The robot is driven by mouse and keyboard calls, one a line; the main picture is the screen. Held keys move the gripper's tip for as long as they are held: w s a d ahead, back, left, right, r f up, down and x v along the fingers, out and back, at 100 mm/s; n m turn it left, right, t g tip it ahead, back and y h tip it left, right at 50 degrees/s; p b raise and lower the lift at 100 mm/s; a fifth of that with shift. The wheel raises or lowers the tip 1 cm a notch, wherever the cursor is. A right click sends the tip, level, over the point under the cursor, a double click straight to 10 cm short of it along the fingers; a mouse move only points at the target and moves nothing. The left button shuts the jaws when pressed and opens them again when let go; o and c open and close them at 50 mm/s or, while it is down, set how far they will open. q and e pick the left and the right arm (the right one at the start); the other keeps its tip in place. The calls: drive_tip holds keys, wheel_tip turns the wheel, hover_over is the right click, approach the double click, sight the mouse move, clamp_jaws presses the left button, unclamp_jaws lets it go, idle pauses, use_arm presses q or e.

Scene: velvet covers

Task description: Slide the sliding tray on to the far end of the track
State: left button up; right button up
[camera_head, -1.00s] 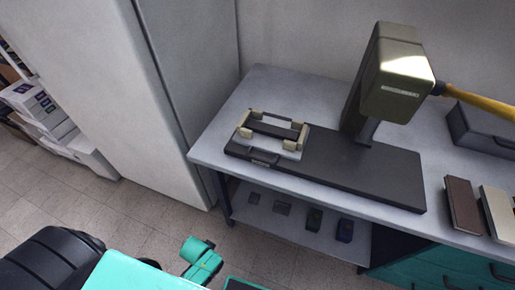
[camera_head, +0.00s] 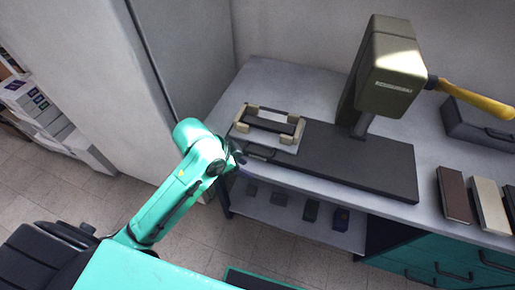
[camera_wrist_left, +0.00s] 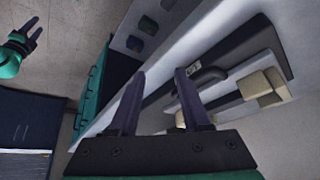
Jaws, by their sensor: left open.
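The sliding tray (camera_head: 284,145) is a light grey plate with cream corner blocks, a dark piece between them and a dark front handle (camera_head: 261,153). It sits at the left end of the dark flat track (camera_head: 350,168) on the bench. My left gripper (camera_head: 239,155) is open and empty at the bench's front left edge, just left of the handle and apart from it. In the left wrist view, the handle (camera_wrist_left: 208,76) shows beyond the right finger of my left gripper (camera_wrist_left: 160,72). A teal part with dark fingers, apparently my right gripper (camera_wrist_left: 24,38), shows at upper left.
An olive press head (camera_head: 390,75) with a yellow lever (camera_head: 475,100) stands over the track. A dark case (camera_head: 482,128) and several book-like blocks (camera_head: 455,195) lie at the right. A lower shelf (camera_head: 265,212) holds small dark items. A tall grey cabinet (camera_head: 185,60) stands left.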

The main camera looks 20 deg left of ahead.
sight(261, 153)
use_arm(q)
drive_tip(key=w+a+r+m+g, duration=0.1)
drive_tip(key=w+a+r+m, duration=0.1)
drive_tip(key=w+r+m, duration=0.3)
drive_tip(key=a+r+m+g, duration=0.1)
drive_tip(key=a+r+m, duration=0.1)
drive_tip(key=r+m, duration=0.35)
drive_tip(key=shift+n+h, duration=0.3)
drive_tip(key=shift+n, duration=0.65)
drive_tip(key=x, duration=0.8)
drive_tip(key=d+x, duration=0.1)
drive_tip(key=x, duration=0.4)
drive_tip(key=shift+r+p, duration=0.25)
drive_tip(key=shift+p, duration=0.1)
drive_tip(key=shift+a, duration=0.1)
clamp_jaws()
